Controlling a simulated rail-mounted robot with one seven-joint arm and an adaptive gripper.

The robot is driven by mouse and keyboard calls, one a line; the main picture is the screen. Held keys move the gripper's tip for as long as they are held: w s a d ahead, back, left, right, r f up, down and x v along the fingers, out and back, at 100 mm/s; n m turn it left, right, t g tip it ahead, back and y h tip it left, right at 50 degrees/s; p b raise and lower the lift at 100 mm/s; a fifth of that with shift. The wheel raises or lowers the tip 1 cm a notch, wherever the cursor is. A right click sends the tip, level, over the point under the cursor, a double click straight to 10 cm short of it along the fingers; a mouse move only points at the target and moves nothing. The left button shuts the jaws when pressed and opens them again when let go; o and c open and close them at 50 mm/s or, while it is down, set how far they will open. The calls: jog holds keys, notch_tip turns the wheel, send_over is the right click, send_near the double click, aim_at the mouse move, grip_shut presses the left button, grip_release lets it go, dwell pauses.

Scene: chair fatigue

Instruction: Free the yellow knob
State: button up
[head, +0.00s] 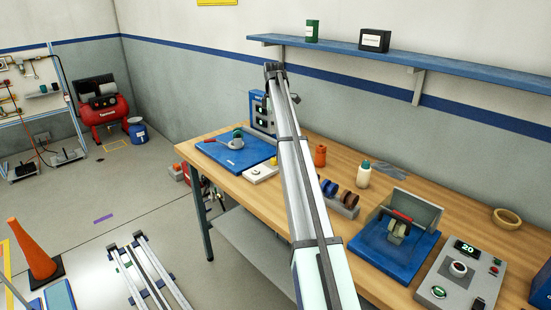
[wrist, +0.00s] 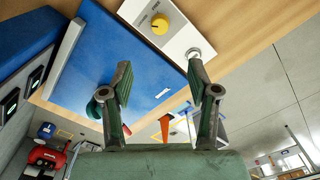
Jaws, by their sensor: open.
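The yellow knob (wrist: 160,22) sits on a white panel box (wrist: 181,38) at the top of the wrist view. A round silver part is on the same box. In the head view the knob (head: 257,171) is a small yellow spot on the white box (head: 264,175), beside the blue mat. My gripper (wrist: 160,74) is open in the wrist view, with its two green-padded fingers apart and nothing between them. The knob appears beyond the fingertips, above the gap. In the head view I cannot make out my gripper.
The blue mat (head: 222,154) lies left of the box and carries a green and grey part (head: 237,141). A blue unit (head: 260,113) stands behind. An orange bottle (head: 320,156) and a rack of spools (head: 345,203) stand to the right. A blue shelf (head: 480,71) hangs above.

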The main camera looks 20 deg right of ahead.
aim_at(274, 159)
notch_tip(274, 159, down, 15)
jog(key=p, duration=0.3)
jog(key=shift+f, duration=0.2)
grip_shut()
